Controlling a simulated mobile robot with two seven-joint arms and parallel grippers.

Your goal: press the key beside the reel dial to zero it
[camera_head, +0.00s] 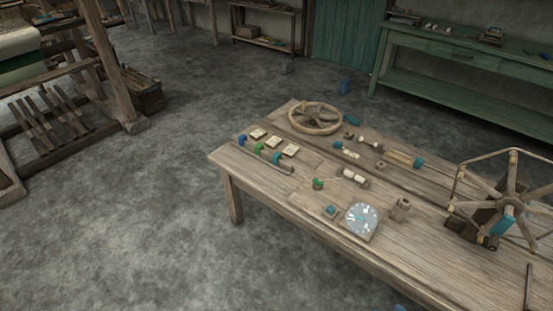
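The reel dial (361,218) is a pale blue-grey disc with white marks, set on a wooden base near the table's front edge. A small teal key (331,210) on a wooden block sits just left of the dial. The reel (508,202), a wooden spoked wheel with a teal part, stands at the right end of the table. Neither of my grippers shows in this view, and nothing covers the key or dial.
The wooden table (250,182) also holds a wooden wheel (316,117), several cards, coloured hooks on a rod, a green-topped piece (318,184) and spools. A loom (75,90) stands at left, a green bench (450,90) behind. The floor left of the table is clear.

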